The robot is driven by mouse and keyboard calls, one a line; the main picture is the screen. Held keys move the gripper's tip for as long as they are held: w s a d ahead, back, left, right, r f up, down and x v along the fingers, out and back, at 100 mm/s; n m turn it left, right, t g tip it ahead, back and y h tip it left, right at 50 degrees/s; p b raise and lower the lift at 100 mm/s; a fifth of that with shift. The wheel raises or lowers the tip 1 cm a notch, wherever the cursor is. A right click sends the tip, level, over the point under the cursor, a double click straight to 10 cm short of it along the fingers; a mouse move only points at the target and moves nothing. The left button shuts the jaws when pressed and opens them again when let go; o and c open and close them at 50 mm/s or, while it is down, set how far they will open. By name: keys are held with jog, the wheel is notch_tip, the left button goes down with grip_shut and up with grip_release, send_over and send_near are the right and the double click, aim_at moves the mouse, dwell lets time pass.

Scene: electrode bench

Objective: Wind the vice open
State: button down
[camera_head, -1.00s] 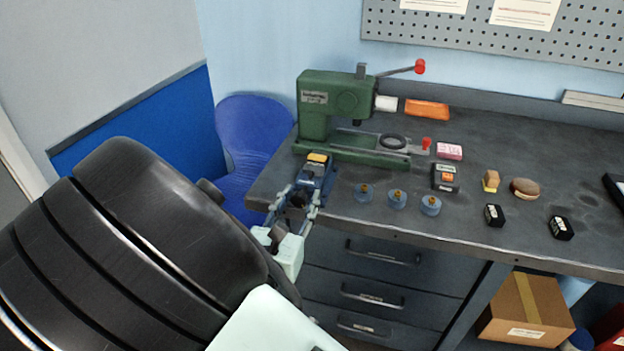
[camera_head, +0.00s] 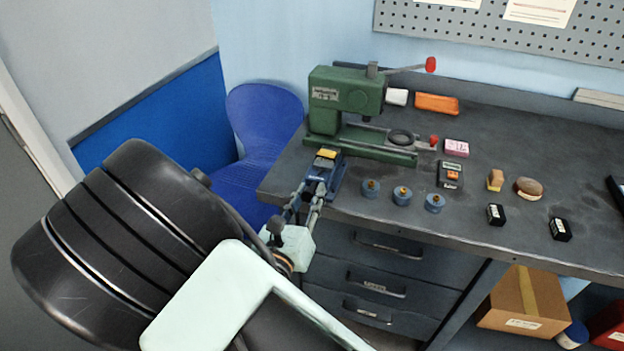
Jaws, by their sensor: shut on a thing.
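The small blue vice (camera_head: 336,178) sits at the front left edge of the bench, with a yellow block (camera_head: 326,154) at its top, between or on the jaws. My gripper (camera_head: 309,193) reaches the front of the vice from the lower left. Its fingers close around the vice's front end, where the handle is. The handle itself is mostly hidden by the fingers, and how wide the jaws stand is too small to tell.
A green press (camera_head: 345,105) with a red-knobbed lever stands behind the vice. Several blue pots (camera_head: 402,196) stand right of it on the bench (camera_head: 540,135). A blue chair (camera_head: 262,125) is at the left. Drawers (camera_head: 375,285) are below. A cardboard box (camera_head: 522,300) is under the bench.

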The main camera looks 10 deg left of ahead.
jog(key=n+p, duration=0.4)
jog(key=p, duration=0.1)
jog(key=shift+r+n, duration=0.3)
jog(key=shift+n, duration=0.1)
jog(key=n+p, duration=0.4)
jog(key=shift+n, duration=0.3)
jog(key=n+p, duration=0.3)
jog(key=n, duration=0.1)
jog(key=shift+f+n+p, duration=0.2)
jog(key=shift+n+p, duration=0.9)
jog(key=shift+n, duration=1)
jog(key=c, duration=1.6)
grip_release()
jog(key=shift+s, duration=0.1)
jog(key=s, duration=0.8)
jog(key=s+a, duration=0.1)
jog(key=s, duration=0.2)
jog(key=shift+s, duration=0.4)
